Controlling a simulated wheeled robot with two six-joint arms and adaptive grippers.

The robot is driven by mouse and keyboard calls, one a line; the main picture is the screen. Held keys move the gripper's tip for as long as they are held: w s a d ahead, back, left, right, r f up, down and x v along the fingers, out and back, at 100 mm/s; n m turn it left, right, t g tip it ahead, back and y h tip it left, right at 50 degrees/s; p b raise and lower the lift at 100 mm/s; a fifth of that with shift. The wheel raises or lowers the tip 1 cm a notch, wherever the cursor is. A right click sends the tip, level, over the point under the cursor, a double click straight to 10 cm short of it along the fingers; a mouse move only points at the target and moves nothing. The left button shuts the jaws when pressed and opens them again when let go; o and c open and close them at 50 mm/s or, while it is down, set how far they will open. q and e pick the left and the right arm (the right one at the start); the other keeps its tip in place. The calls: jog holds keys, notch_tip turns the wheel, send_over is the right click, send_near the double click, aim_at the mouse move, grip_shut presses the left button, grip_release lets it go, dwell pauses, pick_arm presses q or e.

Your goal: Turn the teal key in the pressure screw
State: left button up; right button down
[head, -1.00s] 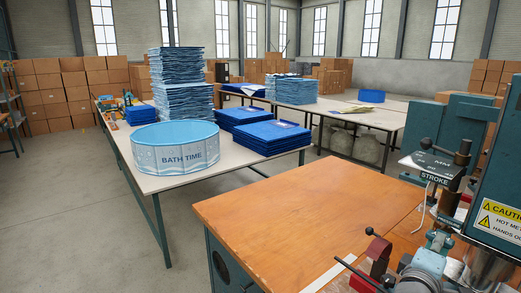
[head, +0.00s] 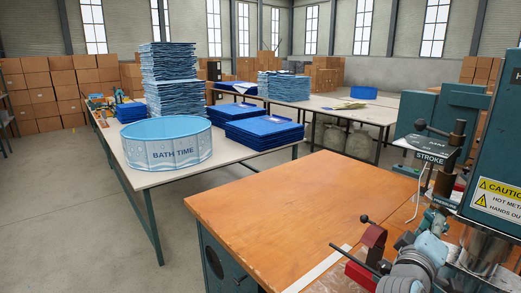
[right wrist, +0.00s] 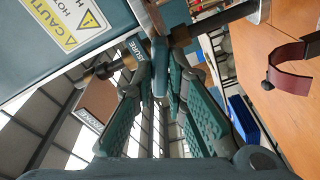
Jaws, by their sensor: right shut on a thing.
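My right gripper (head: 441,212) is beside the teal press at the lower right of the head view, partly hidden by its own links. In the right wrist view its two ribbed fingers (right wrist: 158,65) close around a narrow teal piece, the teal key (right wrist: 160,70), which stands between the fingertips. A dark metal rod with a collar (right wrist: 182,38) lies just beyond it, next to a label ending in "SURE" (right wrist: 132,47). I cannot tell the key's turn angle. In the head view the key is too small or hidden to make out. My left gripper is not in view.
The press housing (head: 490,150) with a yellow caution sign (head: 497,192) and a STROKE plate (head: 430,157) rises close by. A red clamp (head: 373,237) with a knobbed lever stands on the wooden bench (head: 290,215). The bench's left part is clear.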

jog(key=shift+r+m, duration=0.3)
jog(key=shift+m, duration=0.1)
jog(key=m+b, duration=0.3)
jog(key=m+h+b, duration=0.1)
jog(key=m+b, duration=0.2)
jog(key=shift+w+f, duration=0.1)
jog(key=shift+f, duration=0.1)
dwell(0.7)
